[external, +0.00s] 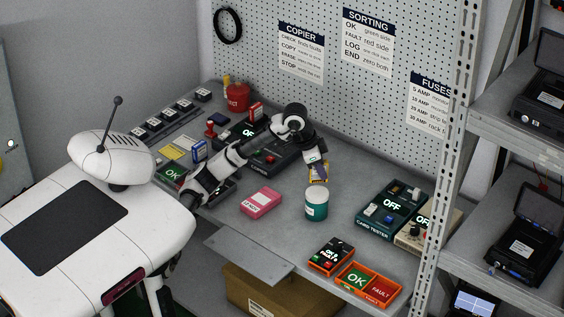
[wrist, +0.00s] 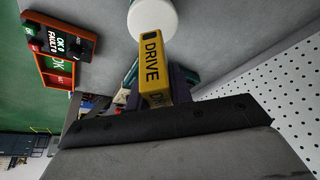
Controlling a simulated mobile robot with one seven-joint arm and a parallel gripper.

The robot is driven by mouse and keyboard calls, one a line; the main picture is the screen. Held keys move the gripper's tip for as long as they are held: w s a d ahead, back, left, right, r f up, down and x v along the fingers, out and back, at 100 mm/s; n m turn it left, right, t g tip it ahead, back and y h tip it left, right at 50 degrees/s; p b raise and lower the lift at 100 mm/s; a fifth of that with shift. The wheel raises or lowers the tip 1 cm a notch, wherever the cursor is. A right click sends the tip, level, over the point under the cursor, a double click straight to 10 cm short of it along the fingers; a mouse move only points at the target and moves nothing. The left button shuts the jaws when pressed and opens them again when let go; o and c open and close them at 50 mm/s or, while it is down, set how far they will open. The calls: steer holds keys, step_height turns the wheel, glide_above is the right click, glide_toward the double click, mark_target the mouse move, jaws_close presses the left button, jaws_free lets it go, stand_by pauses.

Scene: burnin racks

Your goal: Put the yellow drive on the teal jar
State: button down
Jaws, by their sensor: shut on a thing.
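The yellow drive (wrist: 153,68) is held in my gripper (wrist: 160,95), with its "DRIVE" label facing the wrist camera. In the external view the drive (external: 318,178) shows small and yellow just below my gripper (external: 317,168). The teal jar (external: 316,208) stands upright on the bench with a white lid (external: 317,194). The drive is above the bench, close behind and above the jar in that view. In the wrist view the white lid (wrist: 153,18) shows just beyond the drive's far end. I cannot tell whether they touch; the jar's body is mostly hidden there.
A pink box (external: 261,202) lies left of the jar. The card tester (external: 391,210) stands to the right. A black counter box (external: 331,256) and an orange OK/FAULT tray (external: 346,284) sit near the front edge. A pegboard (external: 330,75) rises behind.

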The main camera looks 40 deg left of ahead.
mark_target(320, 180)
steer(key=shift+f, duration=2.2)
steer(key=c, duration=1.3)
jaws_free()
steer(key=shift+f, duration=0.15)
steer(key=shift+o, duration=0.2)
steer(key=v, duration=1.2)
